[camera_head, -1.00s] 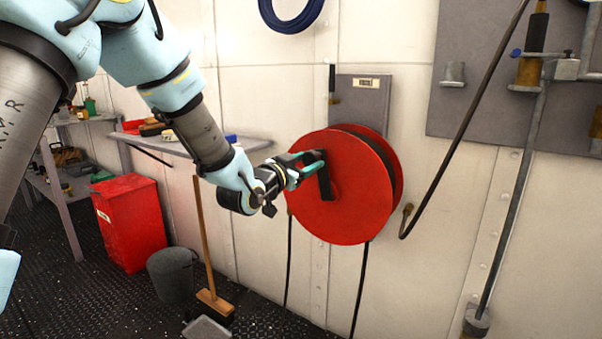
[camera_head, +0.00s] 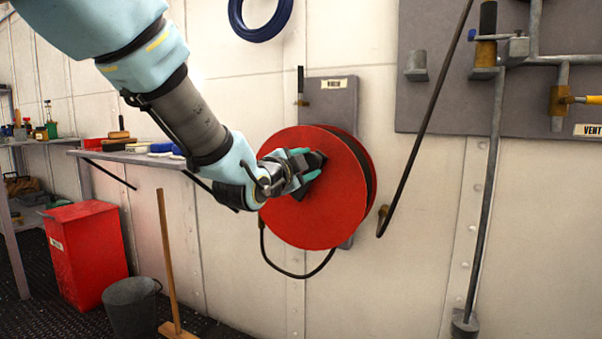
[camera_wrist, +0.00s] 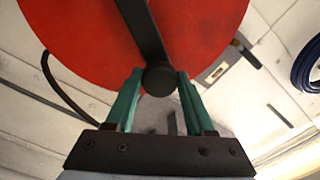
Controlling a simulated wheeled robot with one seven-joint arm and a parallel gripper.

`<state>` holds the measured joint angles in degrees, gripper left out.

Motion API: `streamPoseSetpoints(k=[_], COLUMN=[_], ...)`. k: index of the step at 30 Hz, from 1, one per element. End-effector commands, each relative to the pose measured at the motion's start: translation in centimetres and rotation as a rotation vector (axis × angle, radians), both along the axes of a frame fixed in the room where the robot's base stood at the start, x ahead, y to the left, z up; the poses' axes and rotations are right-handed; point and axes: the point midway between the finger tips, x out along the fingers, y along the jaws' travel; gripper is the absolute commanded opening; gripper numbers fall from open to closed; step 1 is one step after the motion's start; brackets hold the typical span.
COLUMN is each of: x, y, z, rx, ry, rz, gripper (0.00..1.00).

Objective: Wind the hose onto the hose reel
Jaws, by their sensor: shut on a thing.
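The red hose reel (camera_head: 325,225) is mounted on the wall in the middle of the head view. Its red disc also fills the upper wrist view (camera_wrist: 205,30). The black hose (camera_head: 290,275) hangs below the reel in a short loop, clear of the floor in view. Part of it curves at the left of the wrist view (camera_wrist: 60,85). My gripper (camera_head: 308,165) is at the upper part of the disc, its green fingers shut around the dark crank knob (camera_wrist: 158,78). The black crank arm (camera_wrist: 142,28) runs up from the knob. In the head view the gripper hides most of the crank.
A shelf (camera_head: 125,157) with tools runs behind my arm at left. A red bin (camera_head: 85,255), a grey bucket (camera_head: 132,305) and a broom (camera_head: 168,260) stand below it. A dark line (camera_head: 425,130) and a panel with pipes (camera_head: 420,100) are at right.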

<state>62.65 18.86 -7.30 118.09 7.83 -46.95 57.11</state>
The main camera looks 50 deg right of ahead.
Motion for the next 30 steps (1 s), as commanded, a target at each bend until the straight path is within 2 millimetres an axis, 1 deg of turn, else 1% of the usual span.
streamPoseSetpoints(k=[1, 3, 20, 21, 28, 30], x=[-0.35, -0.51, -0.70, -0.70, -0.63, -0.60], y=[-0.06, -0.12, -0.17, -0.17, -0.16, -0.16], z=[-0.50, -0.57, -0.63, -0.63, -0.53, -0.50], rx=[0.007, 0.012, 0.022, 0.021, 0.019, 0.019], ry=[-0.014, -0.030, -0.056, -0.056, -0.057, -0.057], rz=[-0.004, -0.003, -0.003, -0.003, -0.002, -0.001], gripper=[0.00, 0.00, 0.00, 0.57, 0.83, 0.83])
